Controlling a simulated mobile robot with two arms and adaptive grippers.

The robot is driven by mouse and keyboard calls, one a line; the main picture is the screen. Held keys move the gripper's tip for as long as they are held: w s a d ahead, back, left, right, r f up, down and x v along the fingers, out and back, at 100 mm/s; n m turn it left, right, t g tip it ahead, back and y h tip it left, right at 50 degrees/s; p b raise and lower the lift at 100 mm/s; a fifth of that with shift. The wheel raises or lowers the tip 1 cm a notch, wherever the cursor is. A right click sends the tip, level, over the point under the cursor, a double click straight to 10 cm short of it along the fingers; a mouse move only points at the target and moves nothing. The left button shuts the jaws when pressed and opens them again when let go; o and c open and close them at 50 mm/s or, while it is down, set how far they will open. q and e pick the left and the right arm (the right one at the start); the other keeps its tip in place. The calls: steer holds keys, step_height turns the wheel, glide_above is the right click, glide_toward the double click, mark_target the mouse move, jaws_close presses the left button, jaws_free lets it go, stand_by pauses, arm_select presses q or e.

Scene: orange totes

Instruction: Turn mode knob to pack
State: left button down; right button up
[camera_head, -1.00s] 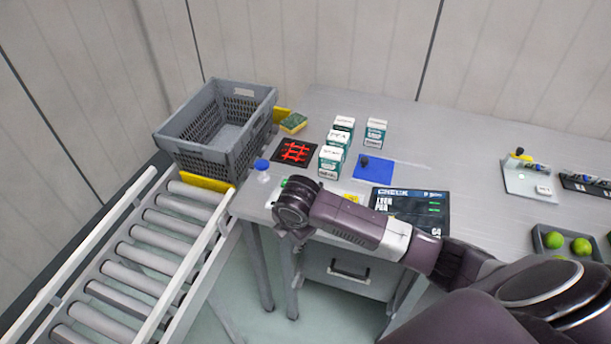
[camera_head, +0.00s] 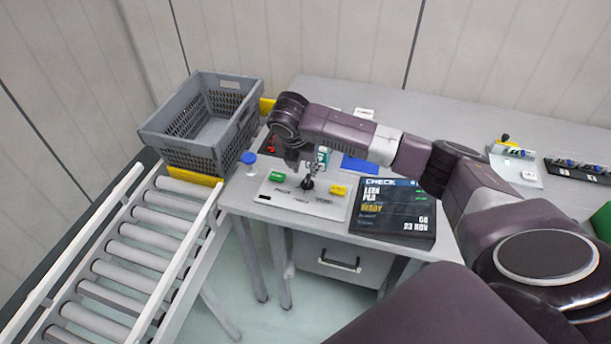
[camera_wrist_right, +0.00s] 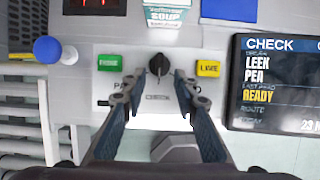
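The mode knob (camera_wrist_right: 158,64) is a black knob on a pale control panel (camera_head: 333,208), between a green button (camera_wrist_right: 109,63) and a yellow button (camera_wrist_right: 208,69). A label starting "PA" shows to its lower left and "CHECK" below it; which way the knob points is hard to tell. My right gripper (camera_wrist_right: 158,82) is above the panel, its fingers apart on either side of the knob, with gaps visible. In the head view, my right gripper (camera_head: 307,178) comes down over the knob (camera_head: 308,184). My left gripper is not in view.
A display (camera_head: 395,212) reading CHECK, LEEK, PEA, READY stands right of the panel. A blue-topped button (camera_head: 249,158) is to the left. A grey crate (camera_head: 185,147) stands by the roller conveyor (camera_head: 125,250). Cartons behind the panel are partly hidden by my arm.

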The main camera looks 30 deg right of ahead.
mark_target(307, 178)
steer(key=p+x, duration=0.1)
steer(key=x, duration=0.6)
steer(key=shift+f, duration=0.15)
jaws_close()
